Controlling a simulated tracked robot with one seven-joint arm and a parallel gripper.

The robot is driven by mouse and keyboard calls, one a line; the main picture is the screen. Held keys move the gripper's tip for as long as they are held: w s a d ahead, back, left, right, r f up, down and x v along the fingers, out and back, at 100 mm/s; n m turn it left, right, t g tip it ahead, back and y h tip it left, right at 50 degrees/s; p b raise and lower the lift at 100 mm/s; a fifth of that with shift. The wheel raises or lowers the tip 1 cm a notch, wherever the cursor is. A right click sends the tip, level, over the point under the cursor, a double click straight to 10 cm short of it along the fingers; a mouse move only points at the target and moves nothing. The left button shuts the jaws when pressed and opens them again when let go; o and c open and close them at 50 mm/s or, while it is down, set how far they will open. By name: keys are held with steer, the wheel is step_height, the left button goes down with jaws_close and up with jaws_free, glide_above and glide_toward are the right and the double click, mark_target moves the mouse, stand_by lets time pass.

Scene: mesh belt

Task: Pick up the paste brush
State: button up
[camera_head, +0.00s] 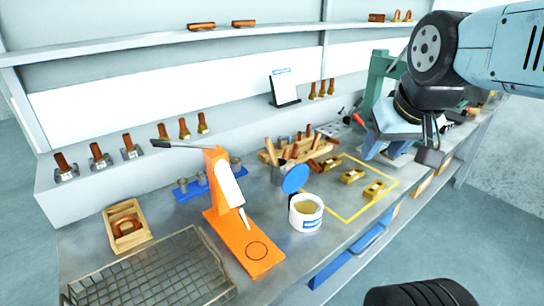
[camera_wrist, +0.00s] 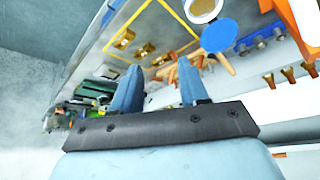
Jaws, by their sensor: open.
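I cannot single out a paste brush for certain. A white tub (camera_head: 306,222) with tan contents stands at the bench's front, with a round blue disc (camera_head: 295,179) beside it. In the wrist view the tub (camera_wrist: 203,10) and blue disc (camera_wrist: 218,36) show at the top. Wooden-handled tools (camera_head: 305,149) sit in a rack behind the tub; they blur together. My gripper (camera_head: 386,150) hangs over the right part of the bench, right of and apart from the tub and rack. In the wrist view its two blue fingers (camera_wrist: 160,68) are apart with nothing held between them.
An orange stand (camera_head: 246,243) with a dark lever rises left of the tub. A wire basket (camera_head: 150,268) and wooden box (camera_head: 125,225) are at the left. Brass blocks (camera_head: 352,175) lie inside a yellow outline. A green machine (camera_head: 378,78) stands behind my gripper.

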steer(key=shift+o, duration=0.4)
steer(key=shift+w+a+r, duration=0.15)
steer(key=shift+w+r, duration=0.05)
steer(key=shift+w, duration=0.15)
steer(key=n+g, duration=0.4)
steer(key=n, duration=0.9)
glide_above(270, 153)
step_height(270, 153, down, 3)
steer(key=shift+h, duration=0.4)
steer(key=f, duration=0.9)
steer(key=w+f, duration=0.1)
steer(key=f, duration=0.3)
steer(key=shift+f, duration=0.25)
jaws_close()
